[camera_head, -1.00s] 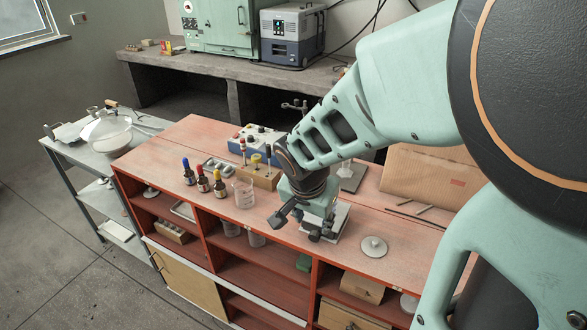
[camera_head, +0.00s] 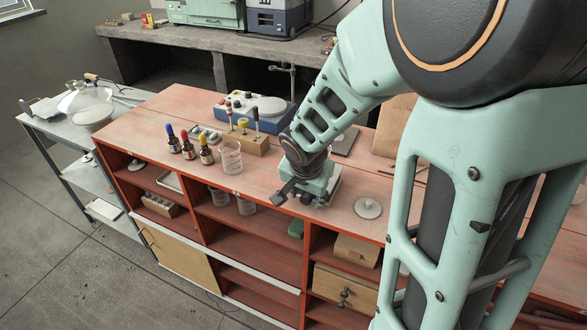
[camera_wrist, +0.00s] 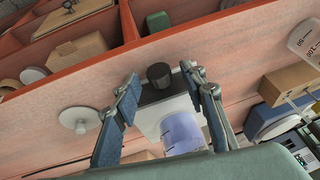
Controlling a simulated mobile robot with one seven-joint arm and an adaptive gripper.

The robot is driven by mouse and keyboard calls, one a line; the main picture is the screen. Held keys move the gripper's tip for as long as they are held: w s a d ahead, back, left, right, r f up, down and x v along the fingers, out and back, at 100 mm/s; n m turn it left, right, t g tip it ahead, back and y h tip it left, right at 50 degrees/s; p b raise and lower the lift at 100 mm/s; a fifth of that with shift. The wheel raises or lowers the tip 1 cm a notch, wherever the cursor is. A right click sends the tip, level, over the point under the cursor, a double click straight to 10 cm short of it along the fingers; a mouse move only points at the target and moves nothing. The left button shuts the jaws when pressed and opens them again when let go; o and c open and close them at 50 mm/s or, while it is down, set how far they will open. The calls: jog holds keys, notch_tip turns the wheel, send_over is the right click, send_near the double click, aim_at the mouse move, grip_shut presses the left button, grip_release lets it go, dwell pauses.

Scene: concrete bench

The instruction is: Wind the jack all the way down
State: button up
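The jack shows in the wrist view as a pale grey plate (camera_wrist: 149,120) with a black round knob (camera_wrist: 159,75) at its bench-edge side. A clear vessel with blue-violet contents (camera_wrist: 182,133) appears to stand on the plate. My gripper (camera_wrist: 161,84) is open, with one finger on each side of the knob; whether either finger touches it I cannot tell. In the head view my gripper (camera_head: 297,197) is low over the front of the red bench. There it hides the knob and most of the jack (camera_head: 335,183). The jack's height is not clear.
A glass beaker (camera_head: 230,158), dropper bottles (camera_head: 188,146) and a wooden block with tools (camera_head: 246,142) stand left of my gripper. A white disc with a small knob (camera_head: 368,208) lies to the right. Open shelves lie below the bench edge.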

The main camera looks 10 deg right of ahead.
jog(key=shift+w+f, duration=0.1)
jog(key=shift+f, duration=0.1)
grip_shut()
jog(key=shift+f+b, duration=0.1)
jog(key=shift+b, duration=0.25)
jog(key=shift+w+f+b, duration=0.1)
jog(key=shift+f+b, duration=0.05)
jog(key=shift+b, duration=0.35)
jog(key=shift+a+g+h+b, duration=0.15)
jog(key=shift+g+h+b, duration=0.35)
jog(key=shift+b, duration=0.4)
jog(key=shift+w+a+n+g+h+b, duration=0.1)
jog(key=shift+n+g+h+b, duration=0.3)
jog(key=shift+h+b, duration=0.45)
jog(key=shift+g+h+b, duration=0.4)
jog(key=shift+h+b, duration=0.05)
jog(key=shift+r, duration=0.2)
